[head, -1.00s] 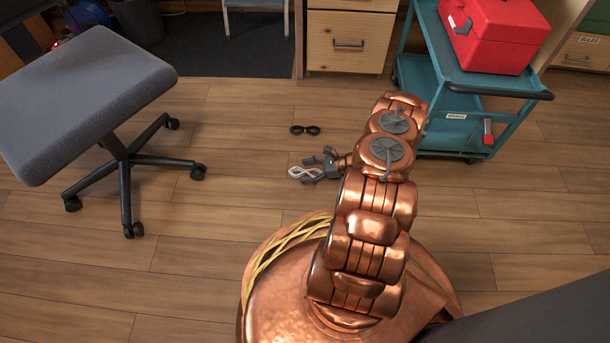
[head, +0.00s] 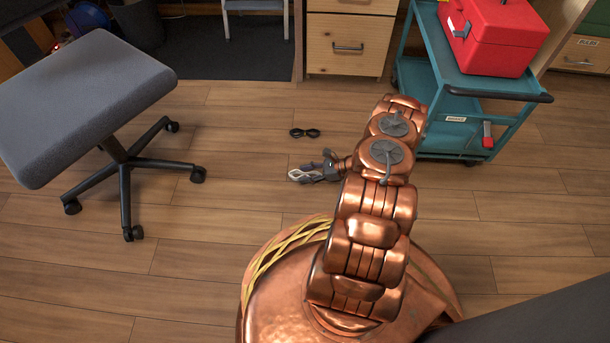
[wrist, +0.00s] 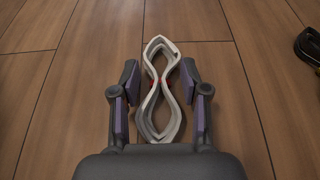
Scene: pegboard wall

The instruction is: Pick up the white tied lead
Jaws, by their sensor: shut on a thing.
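The white tied lead (wrist: 146,112) is a pale loop in a figure-eight, with a bit of red at its pinched middle. In the head view my gripper (head: 318,172) is low over the wooden floor, and the lead's light end (head: 296,175) shows just left of the fingers. The rest of the lead is hidden by the fingers there. I cannot tell whether it touches the floor.
A dark looped object (head: 305,133) lies on the floor beyond my gripper. A grey stool (head: 85,100) on castors stands left. A teal cart (head: 470,110) with a red toolbox (head: 495,35) stands right, and wooden drawers (head: 350,45) behind. Floor between stool and gripper is clear.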

